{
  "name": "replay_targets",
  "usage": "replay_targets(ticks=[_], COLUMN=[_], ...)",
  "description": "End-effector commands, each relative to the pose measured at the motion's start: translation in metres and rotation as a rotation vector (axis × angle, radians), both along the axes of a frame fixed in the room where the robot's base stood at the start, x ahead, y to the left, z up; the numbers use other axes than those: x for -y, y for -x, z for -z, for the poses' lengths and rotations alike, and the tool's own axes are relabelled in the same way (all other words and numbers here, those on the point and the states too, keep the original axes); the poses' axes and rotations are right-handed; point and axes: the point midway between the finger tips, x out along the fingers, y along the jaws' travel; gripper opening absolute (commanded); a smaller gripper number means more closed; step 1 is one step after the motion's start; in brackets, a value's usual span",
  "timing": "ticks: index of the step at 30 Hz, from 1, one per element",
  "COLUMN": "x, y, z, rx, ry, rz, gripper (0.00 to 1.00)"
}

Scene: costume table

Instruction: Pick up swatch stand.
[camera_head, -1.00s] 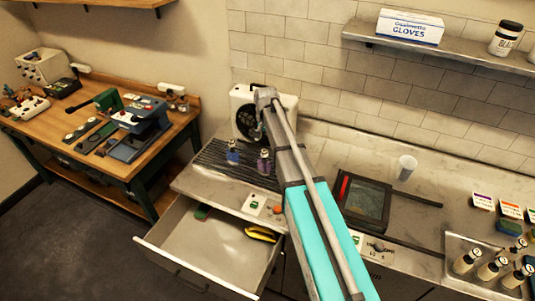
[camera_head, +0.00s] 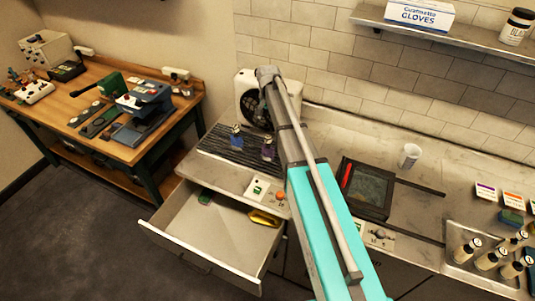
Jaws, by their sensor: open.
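No object is clearly recognisable as the swatch stand. The likeliest match is the small white cards with coloured bands (camera_head: 486,191) standing at the right of the counter, but I cannot tell for sure. My arm runs from the bottom centre up to a grey joint in front of the fan-like unit. My gripper cannot be made out; the fingers do not show. The arm hides part of the counter behind it.
A drawer (camera_head: 205,232) stands open at the front left, with a yellow item (camera_head: 264,219) inside. A dark framed tray (camera_head: 367,190), a white cup (camera_head: 409,156) and several bottles in a metal tray (camera_head: 462,273) occupy the counter. A shelf (camera_head: 450,38) overhangs it.

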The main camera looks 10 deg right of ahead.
Motion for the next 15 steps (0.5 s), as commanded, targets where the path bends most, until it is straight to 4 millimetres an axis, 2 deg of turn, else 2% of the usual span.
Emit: replay_targets(ticks=[1, 15], x=[0.0, 0.001], y=[0.0, 0.0], z=[0.008, 0.043], rx=[0.0, 0.0], ry=[0.0, 0.0], rz=[0.0, 0.001], gripper=[0.88, 0.88])
